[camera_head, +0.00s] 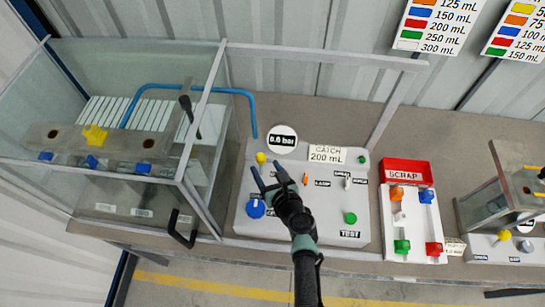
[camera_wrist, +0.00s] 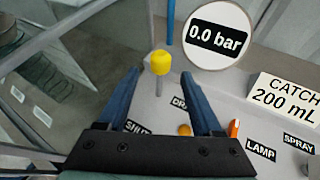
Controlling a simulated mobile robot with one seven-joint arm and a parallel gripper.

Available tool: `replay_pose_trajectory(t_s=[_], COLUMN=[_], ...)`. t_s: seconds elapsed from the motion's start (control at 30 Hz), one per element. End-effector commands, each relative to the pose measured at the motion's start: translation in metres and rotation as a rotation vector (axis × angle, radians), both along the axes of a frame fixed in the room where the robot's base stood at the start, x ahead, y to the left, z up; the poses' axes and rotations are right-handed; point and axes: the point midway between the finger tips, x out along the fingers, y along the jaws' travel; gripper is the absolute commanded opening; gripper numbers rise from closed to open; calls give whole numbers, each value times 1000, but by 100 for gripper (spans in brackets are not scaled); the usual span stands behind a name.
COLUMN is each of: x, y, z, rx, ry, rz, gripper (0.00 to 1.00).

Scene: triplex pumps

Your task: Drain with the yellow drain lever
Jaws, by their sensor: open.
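The yellow drain lever (camera_head: 261,157) is a yellow knob on a thin grey stem, standing at the back left of the pale control panel (camera_head: 245,224). In the wrist view the knob (camera_wrist: 161,62) appears between and a little beyond my two blue fingertips. My gripper (camera_head: 265,168) is open and empty, with its fingers (camera_wrist: 159,76) spread on either side of the lever's line. I cannot tell whether a finger touches the lever. The gauge (camera_wrist: 210,35) behind it reads 0.0 bar. The catch sign (camera_wrist: 290,98) reads 200 mL.
A glass-walled cabinet (camera_head: 200,150) with a black handle (camera_head: 184,230) stands close on the left. On the panel are a blue knob (camera_head: 255,208), a green button (camera_head: 350,218) and an orange lever (camera_head: 305,179).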

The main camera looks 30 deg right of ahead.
Motion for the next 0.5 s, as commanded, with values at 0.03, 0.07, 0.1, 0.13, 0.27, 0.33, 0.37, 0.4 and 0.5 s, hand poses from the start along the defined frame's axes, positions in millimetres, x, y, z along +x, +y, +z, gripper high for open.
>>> replay_pose_trajectory(t_s=[0.03, 0.07, 0.1, 0.13, 0.27, 0.33, 0.37, 0.4, 0.5], x=[-10, -15, -20, -23, -35, -39, -40, -41, -41], y=[1, 1, 1, 2, 3, 3, 3, 3, 3], z=[5, 7, 10, 11, 16, 17, 17, 18, 18], rx=[-2, -2, -2, -2, -1, -1, -1, -1, 0], ry=[1, 2, 1, 1, 0, 1, 1, 0, 0], rz=[0, -1, -1, -1, 0, 0, 0, 0, -1], gripper=[67, 67, 67, 67, 67, 67, 67, 67, 67])
